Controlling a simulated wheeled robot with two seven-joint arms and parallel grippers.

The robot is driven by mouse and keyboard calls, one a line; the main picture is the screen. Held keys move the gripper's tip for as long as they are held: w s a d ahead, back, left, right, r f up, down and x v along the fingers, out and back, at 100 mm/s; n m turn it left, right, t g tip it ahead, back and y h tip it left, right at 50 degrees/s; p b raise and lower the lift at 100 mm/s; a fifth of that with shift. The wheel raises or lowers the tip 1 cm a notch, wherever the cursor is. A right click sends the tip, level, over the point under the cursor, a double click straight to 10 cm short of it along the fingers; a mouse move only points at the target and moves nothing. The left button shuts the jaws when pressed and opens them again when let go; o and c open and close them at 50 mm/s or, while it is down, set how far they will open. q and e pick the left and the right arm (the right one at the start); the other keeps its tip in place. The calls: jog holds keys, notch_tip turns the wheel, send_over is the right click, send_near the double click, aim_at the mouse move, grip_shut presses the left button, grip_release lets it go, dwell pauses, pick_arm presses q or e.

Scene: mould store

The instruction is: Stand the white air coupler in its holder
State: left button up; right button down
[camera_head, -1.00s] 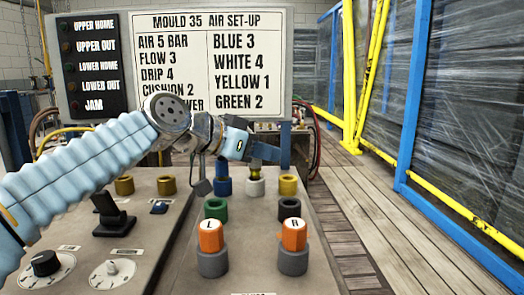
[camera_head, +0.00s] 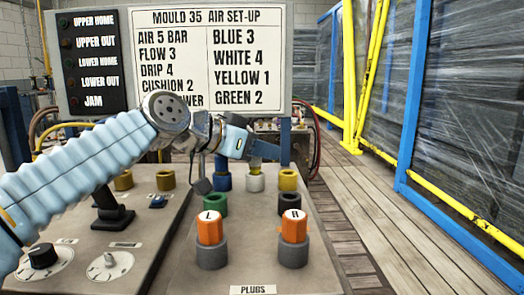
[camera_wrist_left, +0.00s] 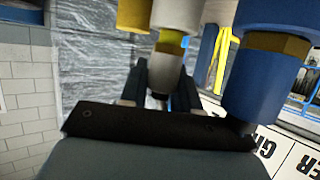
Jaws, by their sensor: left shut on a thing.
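The white air coupler (camera_wrist_left: 160,78) is between the two dark fingers of my left gripper (camera_wrist_left: 160,92) in the left wrist view. Its brass collar (camera_head: 255,162) shows below the gripper in the head view, directly over the white holder (camera_head: 255,183). The white holder also shows in the left wrist view (camera_wrist_left: 180,14), lined up with the collar with no clear gap. I cannot tell how deep the coupler's end sits. In the head view my left gripper (camera_head: 248,146) is shut on the coupler and hides most of its body. My right gripper is out of view.
A blue coupler (camera_wrist_left: 262,82) stands close beside my gripper in the blue holder (camera_head: 222,183). The yellow holder (camera_head: 288,181) is on the other side. Green (camera_head: 214,204) and black (camera_head: 289,203) rings and orange plugs (camera_head: 210,228) stand nearer. A joystick (camera_head: 106,205) is left.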

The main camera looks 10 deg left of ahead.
pick_arm(q)
jog(key=shift+f, duration=0.6)
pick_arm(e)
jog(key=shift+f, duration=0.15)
pick_arm(q)
jog(key=o, duration=1.5)
jog(key=shift+w+f, duration=0.1)
jog(key=shift+f, duration=0.05)
notch_tip(320, 180, up, 8)
jog(key=p, duration=0.6)
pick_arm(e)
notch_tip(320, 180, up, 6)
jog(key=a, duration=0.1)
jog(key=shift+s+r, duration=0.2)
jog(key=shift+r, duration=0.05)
